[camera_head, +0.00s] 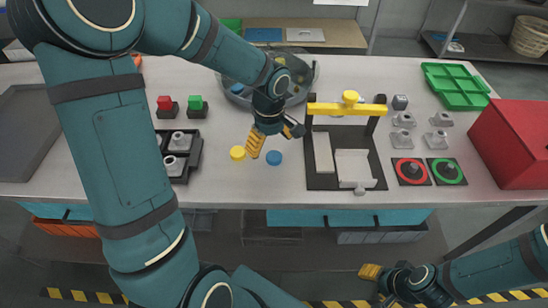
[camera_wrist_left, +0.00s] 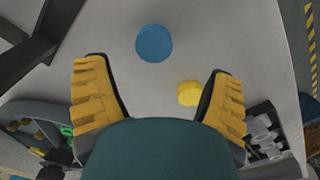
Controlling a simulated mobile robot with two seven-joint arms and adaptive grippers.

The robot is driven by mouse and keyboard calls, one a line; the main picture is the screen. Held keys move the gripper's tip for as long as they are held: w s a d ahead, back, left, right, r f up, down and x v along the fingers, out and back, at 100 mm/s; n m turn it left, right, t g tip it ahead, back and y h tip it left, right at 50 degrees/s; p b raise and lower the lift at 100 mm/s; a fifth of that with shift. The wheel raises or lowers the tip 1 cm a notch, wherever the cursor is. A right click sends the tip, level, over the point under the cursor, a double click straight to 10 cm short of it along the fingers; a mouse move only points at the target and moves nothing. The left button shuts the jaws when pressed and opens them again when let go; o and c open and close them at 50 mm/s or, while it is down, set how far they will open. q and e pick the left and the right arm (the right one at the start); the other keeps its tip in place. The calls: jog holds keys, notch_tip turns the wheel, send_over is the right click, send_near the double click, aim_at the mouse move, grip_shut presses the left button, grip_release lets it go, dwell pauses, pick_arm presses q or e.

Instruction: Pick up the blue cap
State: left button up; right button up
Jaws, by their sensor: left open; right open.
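The blue cap (camera_head: 274,158) lies flat on the table, right of the yellow cap (camera_head: 237,153). In the left wrist view the blue cap (camera_wrist_left: 154,43) is beyond the fingertips, and the yellow cap (camera_wrist_left: 190,93) shows beside the right-hand finger. My left gripper (camera_head: 273,140) is open and empty, just behind the blue cap in the head view; its yellow-padded fingers (camera_wrist_left: 160,95) are wide apart and touch neither cap. My right gripper (camera_head: 378,282) is open and empty, in front of the table's front edge.
A black fixture with a yellow bar (camera_head: 347,109) stands right of the caps. A black holder (camera_head: 181,157) with metal parts is at left. Red and green buttons (camera_head: 413,170), a green tray (camera_head: 455,85) and a red box (camera_head: 510,143) are at right. Table around the caps is clear.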

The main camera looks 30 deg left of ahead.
aim_at(274, 156)
pick_arm(q)
jog(key=f, duration=0.3)
jog(key=d+f+b, duration=0.1)
jog(key=f, duration=0.1)
jog(key=shift+w+f, duration=0.1)
jog(key=shift+w, duration=0.15)
jog(key=c, duration=0.9)
